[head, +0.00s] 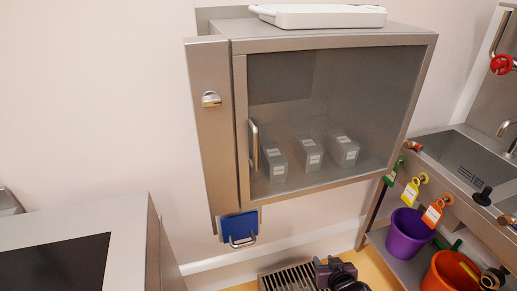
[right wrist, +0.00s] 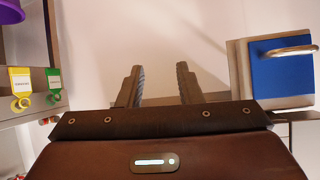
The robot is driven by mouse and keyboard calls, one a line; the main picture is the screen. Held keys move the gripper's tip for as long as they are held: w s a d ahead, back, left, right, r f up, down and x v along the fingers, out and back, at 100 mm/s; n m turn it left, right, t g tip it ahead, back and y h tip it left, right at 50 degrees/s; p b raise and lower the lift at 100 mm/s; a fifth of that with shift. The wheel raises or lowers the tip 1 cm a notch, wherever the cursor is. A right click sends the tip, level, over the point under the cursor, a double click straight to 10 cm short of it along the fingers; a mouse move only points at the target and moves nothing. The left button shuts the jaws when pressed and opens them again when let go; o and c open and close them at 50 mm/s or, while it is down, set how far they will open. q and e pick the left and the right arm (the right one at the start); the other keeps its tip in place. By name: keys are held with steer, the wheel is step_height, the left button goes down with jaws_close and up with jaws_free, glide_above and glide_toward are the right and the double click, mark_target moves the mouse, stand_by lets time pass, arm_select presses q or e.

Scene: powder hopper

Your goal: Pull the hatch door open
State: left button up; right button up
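The hatch is a steel wall cabinet with a large see-through door (head: 350,95). The door looks shut in its frame. Its upright bar handle (head: 254,146) is at the door's left edge. My right gripper (head: 335,272) is low at the bottom of the head view, below the cabinet and well apart from the handle. In the right wrist view its two fingers (right wrist: 160,86) stand apart with nothing between them. The handle does not show in the right wrist view. My left gripper is in neither view.
Three labelled containers (head: 308,151) stand inside. A blue panel with a metal handle (head: 238,227) hangs under the cabinet's left side. A floor grate (head: 287,278) lies below. A sink counter (head: 470,160) with coloured tags and buckets is at the right. The wall in front of the fingers is bare.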

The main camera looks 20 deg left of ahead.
steer(key=w+a+r+n+t+y, duration=0.15)
steer(key=a+r, duration=0.25)
steer(key=r, duration=0.5)
steer(key=w+a+r+y, duration=0.15)
steer(key=a+r, duration=0.25)
steer(key=r, duration=0.6)
steer(key=n+y, duration=0.3)
steer(key=y, duration=0.2)
glide_toward(258, 148)
steer(key=x, duration=0.4)
steer(key=shift+t, duration=0.35)
steer(key=p+x, duration=0.1)
steer(key=x, duration=0.4)
steer(key=shift+a+p, duration=0.2)
steer(key=shift+p, duration=0.2)
steer(key=shift+x, duration=0.8)
steer(key=shift+f, duration=0.15)
jaws_close()
